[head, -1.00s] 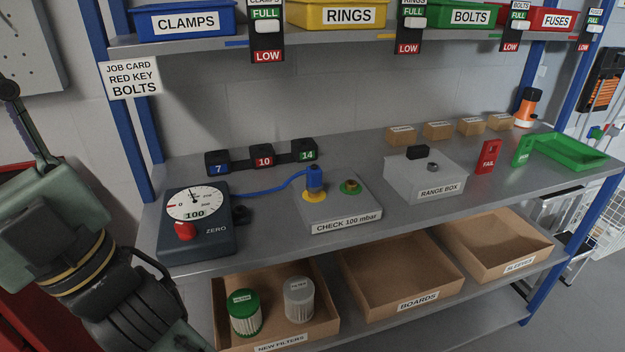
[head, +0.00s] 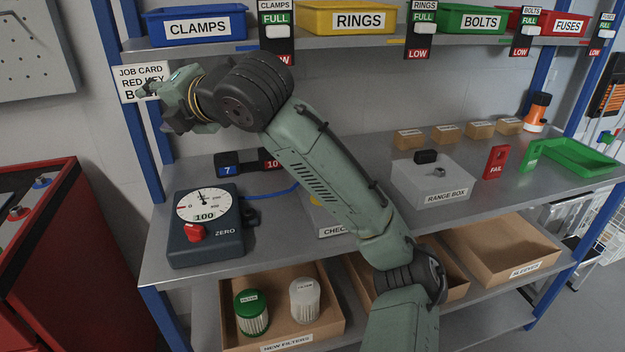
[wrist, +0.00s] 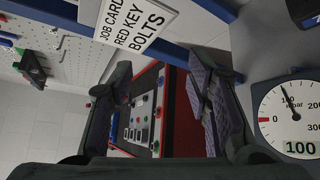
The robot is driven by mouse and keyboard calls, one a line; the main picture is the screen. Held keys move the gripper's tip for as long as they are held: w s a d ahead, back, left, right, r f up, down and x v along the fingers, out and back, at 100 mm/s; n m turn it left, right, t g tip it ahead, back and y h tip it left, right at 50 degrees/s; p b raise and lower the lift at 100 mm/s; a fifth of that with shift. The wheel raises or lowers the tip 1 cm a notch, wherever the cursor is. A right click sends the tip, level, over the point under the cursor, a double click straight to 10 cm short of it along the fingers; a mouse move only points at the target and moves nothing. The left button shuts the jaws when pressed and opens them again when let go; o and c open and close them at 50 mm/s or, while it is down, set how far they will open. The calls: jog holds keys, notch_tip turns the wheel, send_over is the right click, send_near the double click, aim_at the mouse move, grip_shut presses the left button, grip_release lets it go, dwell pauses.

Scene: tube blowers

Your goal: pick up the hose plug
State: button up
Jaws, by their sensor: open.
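The blue hose plug is hidden behind my arm in the head view. A short stretch of its blue hose (head: 284,190) shows, running right from beside the gauge box (head: 207,238) to behind my arm. The check block (head: 333,231), labelled CHECK, is mostly covered by my arm. My gripper (head: 152,106) is raised at the left, in front of the job card and above the gauge, pointing left, away from the check block. In the wrist view my gripper (wrist: 162,100) has its fingers spread with nothing between them. The gauge dial (wrist: 292,118) shows at the right there.
My arm crosses over the bench middle. The range box (head: 433,180), red FAIL piece (head: 496,162) and green tray (head: 575,156) stand to the right. A red cabinet (head: 62,250) stands at the left. Labelled bins (head: 197,27) line the shelf above.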

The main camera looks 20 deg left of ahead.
jog(key=w+d+f+n+h, duration=0.2)
jog(key=w+d+h, duration=0.15)
jog(key=d, duration=0.55)
jog(key=w+d+f+n+g+h, duration=0.15)
jog(key=d+h, duration=0.25)
jog(key=d, duration=0.5)
jog(key=w+d+f+n+t+h, duration=0.1)
jog(key=w+d+f+n+h, duration=0.2)
jog(key=d, duration=0.5)
jog(key=shift+m+g+h, duration=0.35)
jog(key=shift+m+h, duration=0.2)
jog(key=x, duration=0.4)
jog(key=shift+d+f, duration=0.1)
jog(key=shift+f, duration=0.3)
jog(key=p+x, duration=0.1)
jog(key=x, duration=0.4)
jog(key=shift+w+f, duration=0.15)
jog(key=shift+f, duration=0.1)
grip_shut()
